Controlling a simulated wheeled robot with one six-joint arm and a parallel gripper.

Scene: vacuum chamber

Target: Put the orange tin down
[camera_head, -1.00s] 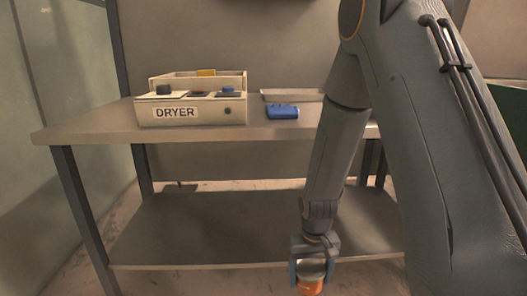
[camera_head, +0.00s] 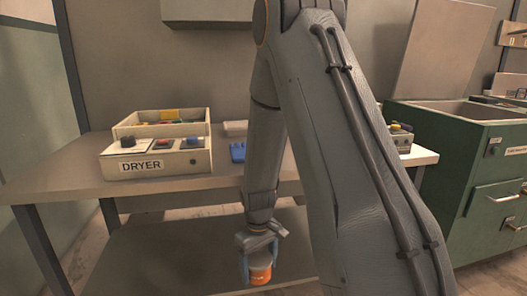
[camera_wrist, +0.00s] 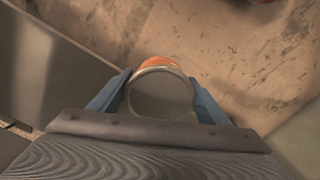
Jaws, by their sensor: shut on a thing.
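The orange tin (camera_head: 260,271) is held upright between the blue fingers of my gripper (camera_head: 259,262), in front of the table's lower shelf and below the tabletop. In the wrist view the tin's round top (camera_wrist: 161,94) sits between the two blue fingers of my gripper (camera_wrist: 161,98), with a strip of orange side showing. The fingers are shut on it. Bare floor (camera_wrist: 235,60) shows beyond and below the tin in that view.
The table (camera_head: 60,170) carries a box labelled DRYER (camera_head: 155,161) and a blue object (camera_head: 237,152). My arm hides the table's middle. A green cabinet (camera_head: 440,150) with drawers and an open top stands at right. The tabletop's left front is clear.

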